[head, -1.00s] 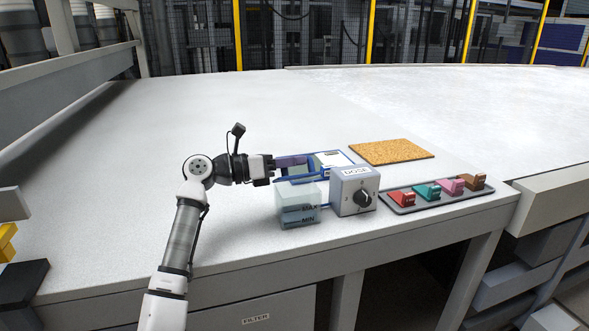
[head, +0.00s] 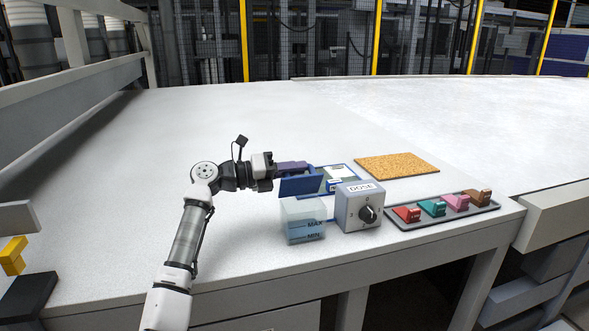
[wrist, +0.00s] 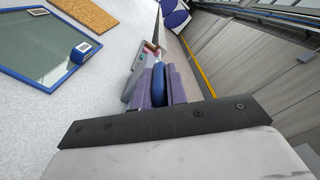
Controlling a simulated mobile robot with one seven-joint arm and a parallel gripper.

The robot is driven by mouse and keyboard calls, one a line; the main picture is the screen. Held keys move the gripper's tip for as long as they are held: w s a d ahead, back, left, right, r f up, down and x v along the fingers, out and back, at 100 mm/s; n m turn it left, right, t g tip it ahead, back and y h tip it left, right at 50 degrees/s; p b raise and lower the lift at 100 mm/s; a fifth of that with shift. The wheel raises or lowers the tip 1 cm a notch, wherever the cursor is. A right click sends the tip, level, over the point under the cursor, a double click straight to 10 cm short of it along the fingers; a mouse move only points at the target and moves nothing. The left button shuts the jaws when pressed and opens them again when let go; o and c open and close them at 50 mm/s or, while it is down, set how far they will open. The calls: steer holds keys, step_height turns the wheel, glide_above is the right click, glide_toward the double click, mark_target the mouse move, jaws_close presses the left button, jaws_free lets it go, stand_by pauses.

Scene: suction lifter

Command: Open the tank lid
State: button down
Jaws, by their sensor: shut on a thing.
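The tank (head: 303,228) is a clear box with MAX and MIN marks and pale blue liquid, standing left of the DOSE box. The blue lid (head: 300,186) stands steeply tilted at the tank's far side, and the tank's top looks uncovered. My gripper (head: 296,168), with purple fingers, is behind the lid's upper edge. In the wrist view the fingers are shut on a narrow blue edge (wrist: 158,84), which matches the lid. The lid's hinge is too small to make out.
The grey DOSE box (head: 360,208) with a black knob stands right of the tank. Behind it lies a blue-framed panel (head: 345,186), also in the wrist view (wrist: 40,55). A cork mat (head: 398,166) and a dark tray (head: 440,219) with several coloured clips lie right. The table's left is clear.

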steer(key=c, duration=1.4)
jaws_free()
steer(key=shift+c, duration=0.2)
steer(key=b+v, duration=0.4)
steer(key=v, duration=1)
steer(key=shift+d+r, duration=0.1)
steer(key=shift+r, duration=0.05)
